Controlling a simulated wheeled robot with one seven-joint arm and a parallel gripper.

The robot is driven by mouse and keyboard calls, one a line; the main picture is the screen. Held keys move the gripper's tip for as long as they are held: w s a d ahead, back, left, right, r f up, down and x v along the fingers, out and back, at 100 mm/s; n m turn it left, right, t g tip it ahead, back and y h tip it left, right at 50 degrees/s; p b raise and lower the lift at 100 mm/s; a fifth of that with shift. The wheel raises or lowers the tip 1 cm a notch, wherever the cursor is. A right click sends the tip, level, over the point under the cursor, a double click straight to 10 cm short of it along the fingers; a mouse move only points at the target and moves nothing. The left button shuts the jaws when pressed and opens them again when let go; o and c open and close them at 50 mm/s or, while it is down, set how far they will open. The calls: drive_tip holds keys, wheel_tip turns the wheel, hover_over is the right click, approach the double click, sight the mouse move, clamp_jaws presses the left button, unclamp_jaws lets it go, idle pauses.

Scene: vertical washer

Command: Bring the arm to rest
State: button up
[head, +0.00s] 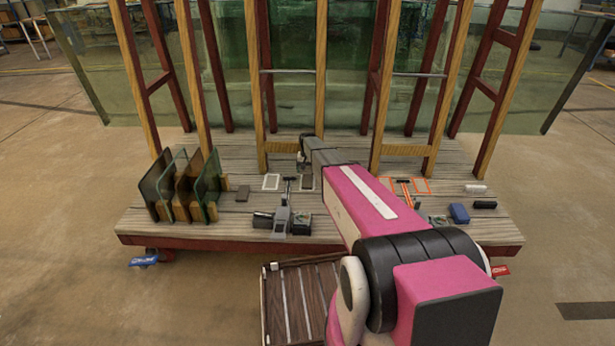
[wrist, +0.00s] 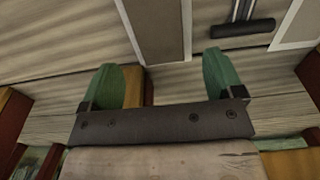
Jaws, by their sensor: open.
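My arm (head: 375,205), pink with dark joints, reaches forward from the lower right of the head view over the grey plank platform (head: 240,222). Its far end is near the wooden posts in the middle, and the gripper's fingers are not clear there. In the wrist view my gripper (wrist: 164,80) shows two green fingertips spread wide, with nothing between them. The planks lie beyond the fingers.
Wooden and red posts (head: 252,75) stand close around my arm's end, before glass panels (head: 345,105). A rack of dark glass plates (head: 182,185) stands at left. A grey tool (head: 281,217) and blue block (head: 459,213) lie on the platform. A slatted crate (head: 300,300) is in front.

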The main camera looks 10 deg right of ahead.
wheel_tip(320, 180, up, 6)
drive_tip(key=s+r, duration=0.4)
drive_tip(key=s, duration=0.9)
drive_tip(key=s+r+n, duration=0.1)
drive_tip(key=s+r, duration=0.2)
drive_tip(key=s, duration=1.1)
drive_tip(key=s+r+n, duration=0.1)
drive_tip(key=s+r, duration=0.3)
drive_tip(key=s, duration=1)
drive_tip(key=shift+a+r, duration=0.2)
drive_tip(key=shift+r, duration=0.1)
